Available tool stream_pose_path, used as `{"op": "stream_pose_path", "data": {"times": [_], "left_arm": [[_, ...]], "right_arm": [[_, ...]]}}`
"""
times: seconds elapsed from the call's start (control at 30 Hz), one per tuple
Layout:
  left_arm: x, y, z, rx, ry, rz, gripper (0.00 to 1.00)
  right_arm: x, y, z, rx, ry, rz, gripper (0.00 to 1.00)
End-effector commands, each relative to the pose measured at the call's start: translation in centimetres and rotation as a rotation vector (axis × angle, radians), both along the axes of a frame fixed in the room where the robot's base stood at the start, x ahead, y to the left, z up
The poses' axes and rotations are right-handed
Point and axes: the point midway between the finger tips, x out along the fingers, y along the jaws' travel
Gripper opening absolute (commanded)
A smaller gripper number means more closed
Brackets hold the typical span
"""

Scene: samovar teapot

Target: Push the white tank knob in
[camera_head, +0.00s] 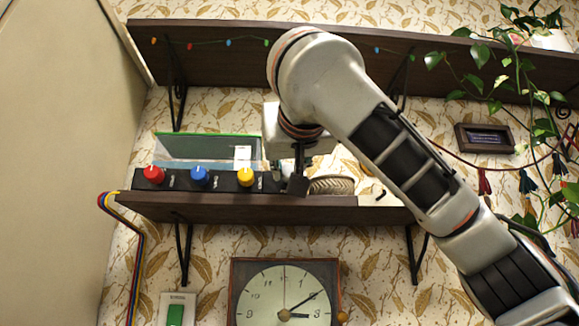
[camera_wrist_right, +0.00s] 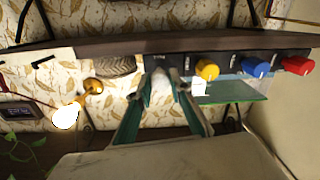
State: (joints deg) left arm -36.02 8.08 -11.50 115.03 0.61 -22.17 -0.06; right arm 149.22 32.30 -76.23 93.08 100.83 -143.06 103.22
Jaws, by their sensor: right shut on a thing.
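The black control panel (camera_head: 220,182) sits on the lower shelf with a red knob (camera_head: 153,175), a blue knob (camera_head: 200,176) and a yellow knob (camera_head: 245,177). My right gripper (camera_head: 297,184) is at the panel's right end, beside the yellow knob, and covers that part in the head view. In the right wrist view, its two fingers (camera_wrist_right: 164,76) are at the panel with the pale white tank knob (camera_wrist_right: 160,82) between them. The gripper is shut on this knob, which is mostly hidden. How far the knob stands out cannot be told. My left gripper is not in view.
A woven round object (camera_head: 332,185) stands on the lower shelf (camera_head: 230,207) right of my gripper. A green-edged glass panel (camera_head: 205,147) is behind the knobs. A clock (camera_head: 286,290) hangs below, and an upper shelf (camera_head: 220,50) with string lights runs above.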

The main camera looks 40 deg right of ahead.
Motion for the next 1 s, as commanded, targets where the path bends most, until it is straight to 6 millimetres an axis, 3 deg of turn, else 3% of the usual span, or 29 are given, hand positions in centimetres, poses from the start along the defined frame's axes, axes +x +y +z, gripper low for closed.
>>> {"op": "stream_pose_path", "data": {"times": [0.17, 0.47, 0.5, 0.53, 1.0], "left_arm": [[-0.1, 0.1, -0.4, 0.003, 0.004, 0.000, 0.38], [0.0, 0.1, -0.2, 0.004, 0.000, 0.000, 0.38], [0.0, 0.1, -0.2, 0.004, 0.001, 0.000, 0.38], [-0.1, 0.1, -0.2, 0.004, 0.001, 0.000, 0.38], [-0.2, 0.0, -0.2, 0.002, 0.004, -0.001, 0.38]], "right_arm": [[1.7, -1.1, -0.1, 0.003, 0.000, -0.002, 0.00], [1.8, -1.3, 0.1, 0.001, -0.003, -0.005, 0.00], [1.8, -1.3, 0.1, 0.001, -0.003, -0.006, 0.30], [1.8, -1.3, 0.1, 0.001, -0.003, -0.006, 0.37], [1.0, -0.7, 0.1, 0.000, -0.004, -0.002, 0.37]]}}
